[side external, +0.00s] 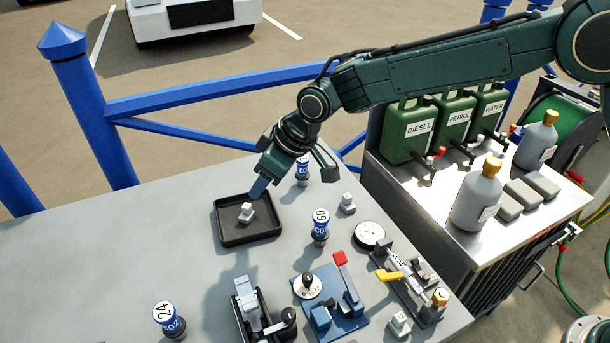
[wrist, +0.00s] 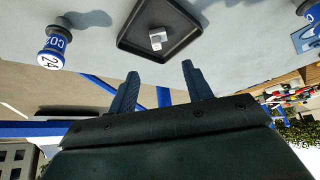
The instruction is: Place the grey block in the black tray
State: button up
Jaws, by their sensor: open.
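The grey block (side external: 246,212) is small and pale and lies inside the black tray (side external: 222,232), near its middle. In the wrist view the grey block (wrist: 157,38) also rests on the floor of the black tray (wrist: 128,42). My gripper (side external: 259,190) is above the back edge of the tray, pointing down. In the wrist view my gripper (wrist: 160,80) has its two fingers apart with nothing between them. The block is beyond the fingertips, apart from them.
One cartridge (side external: 168,319) is at front left. The table's left side is clear. Blue railing (side external: 200,95) runs behind.

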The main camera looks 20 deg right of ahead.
jog(key=s+d+r+m+h, duration=0.1)
jog(key=s+d+r, duration=0.35)
jog(key=d, duration=0.25)
jog(key=s+d+r+m+t, duration=0.1)
jog(key=s+d+r+m, duration=0.15)
jog(key=d+r, duration=0.4)
jog(key=s+d+r+m+h, duration=0.1)
jog(key=s+d+r, duration=0.35)
jog(key=d, duration=0.35)
jog(key=s+d+m, duration=0.1)
jog(key=s+d, duration=0.3)
jog(key=s, duration=0.3)
jog(key=s+d+m+h, duration=0.1)
jog(key=s+d+m, duration=0.1)
jog(key=s+d, duration=0.3)
jog(key=s+d+m+h, duration=0.1)
jog(key=s+d, duration=0.3)
jog(key=s, duration=0.7)
jog(key=shift+s+d+f, duration=0.25)
jog(key=shift+d+f, duration=0.1)
jog(key=shift+f, duration=0.05)
